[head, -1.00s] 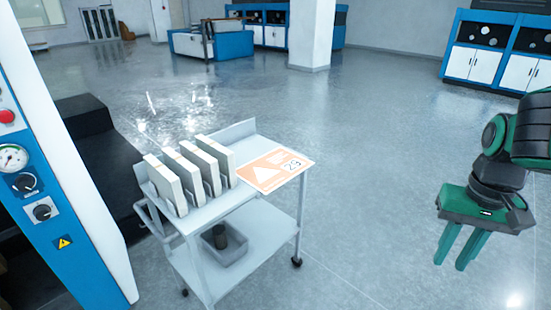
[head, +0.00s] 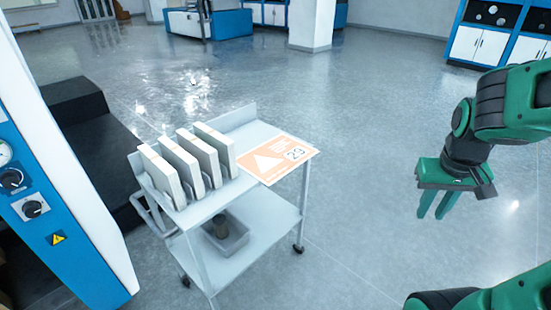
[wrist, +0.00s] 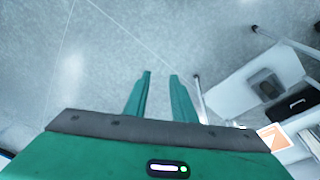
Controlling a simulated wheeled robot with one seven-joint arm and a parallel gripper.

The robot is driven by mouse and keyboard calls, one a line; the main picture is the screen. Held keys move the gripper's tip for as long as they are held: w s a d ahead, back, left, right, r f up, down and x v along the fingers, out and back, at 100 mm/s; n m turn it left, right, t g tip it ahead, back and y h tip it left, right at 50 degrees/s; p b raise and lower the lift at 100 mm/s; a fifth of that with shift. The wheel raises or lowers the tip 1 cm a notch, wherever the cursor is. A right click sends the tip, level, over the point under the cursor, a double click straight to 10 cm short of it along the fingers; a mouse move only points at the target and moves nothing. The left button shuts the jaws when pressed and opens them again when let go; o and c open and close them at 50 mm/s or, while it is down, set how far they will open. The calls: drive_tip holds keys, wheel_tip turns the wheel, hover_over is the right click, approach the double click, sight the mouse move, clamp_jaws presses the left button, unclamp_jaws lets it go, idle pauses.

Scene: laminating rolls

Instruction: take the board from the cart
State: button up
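The cart (head: 262,221) is a light grey two-shelf trolley left of centre in the head view; it also shows at the right of the wrist view (wrist: 243,96). A flat orange and white board (head: 278,159) marked 29 lies on the right end of its top, reaching past the edge. Part of the board shows at the lower right of the wrist view (wrist: 274,137). My gripper (head: 434,214) hangs over the floor right of the cart, well apart from the board. Its two green fingers (wrist: 160,78) are apart with nothing between them.
Several white slabs (head: 160,176) stand upright in slots on the cart top. A bin (head: 226,238) sits on the lower shelf. A blue and white machine (head: 58,170) with dials stands close at left. The floor (head: 350,130) right of and behind the cart is clear.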

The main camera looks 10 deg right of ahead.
drive_tip(key=w+d+f+n+t+h, duration=0.1)
drive_tip(key=w+f+n+t, duration=0.25)
drive_tip(key=w, duration=0.55)
drive_tip(key=w+d+f+n+t+h, duration=0.1)
drive_tip(key=w+f+n+t, duration=0.2)
drive_tip(key=w, duration=0.6)
drive_tip(key=w+f+n+t+h, duration=0.2)
drive_tip(key=w+f+n, duration=0.15)
drive_tip(key=w, duration=0.55)
drive_tip(key=n+t+y, duration=0.8)
drive_tip(key=n+y, duration=0.2)
drive_tip(key=n, duration=0.5)
approach(295, 166)
drive_tip(key=x, duration=1)
drive_tip(key=shift+w+d, duration=0.1)
clamp_jaws()
